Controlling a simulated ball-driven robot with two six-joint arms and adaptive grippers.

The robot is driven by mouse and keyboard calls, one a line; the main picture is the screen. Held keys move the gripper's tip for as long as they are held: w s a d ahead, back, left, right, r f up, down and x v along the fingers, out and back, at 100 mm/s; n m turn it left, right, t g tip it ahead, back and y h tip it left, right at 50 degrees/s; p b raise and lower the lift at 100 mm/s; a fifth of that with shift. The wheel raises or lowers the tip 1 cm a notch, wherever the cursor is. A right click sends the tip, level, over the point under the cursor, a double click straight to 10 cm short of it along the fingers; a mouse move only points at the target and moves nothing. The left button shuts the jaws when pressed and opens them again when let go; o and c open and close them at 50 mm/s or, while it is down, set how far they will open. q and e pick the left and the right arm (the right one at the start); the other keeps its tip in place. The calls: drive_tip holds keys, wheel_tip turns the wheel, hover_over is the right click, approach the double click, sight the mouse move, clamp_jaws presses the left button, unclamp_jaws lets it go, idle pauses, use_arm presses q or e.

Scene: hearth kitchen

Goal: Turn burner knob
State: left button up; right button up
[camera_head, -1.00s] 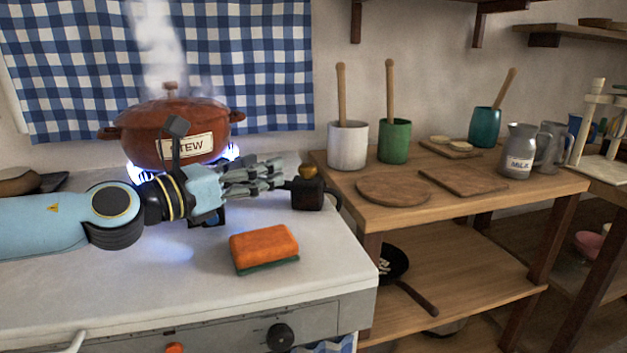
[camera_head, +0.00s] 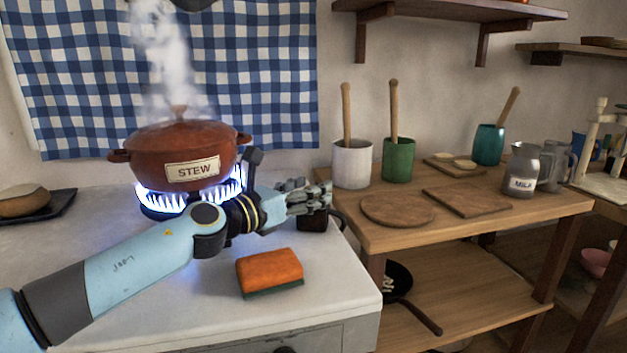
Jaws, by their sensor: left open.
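A black knob (camera_head: 285,350) barely shows at the bottom edge of the picture, on the grey stove front; most of it is cut off. My left gripper (camera_head: 318,194) is open, above the white stove top at its right side, well above and behind that knob. Its fingers cover part of a small dark object (camera_head: 314,222); I cannot tell if they touch it. The burner (camera_head: 165,203) has blue flames under a steaming brown pot (camera_head: 155,152) labelled STEW. My right gripper is not in view.
An orange sponge (camera_head: 270,270) lies on the stove top in front of my left wrist. A wooden table (camera_head: 465,227) with crocks, boards and a milk jug (camera_head: 522,168) stands at the right. A dark pan (camera_head: 397,282) sits on its lower shelf.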

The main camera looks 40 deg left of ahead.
use_arm(q)
drive_tip(key=shift+w+d, duration=0.15)
drive_tip(key=shift+w, duration=0.6)
clamp_jaws()
drive_tip(key=shift+w+f, duration=0.1)
idle(0.3)
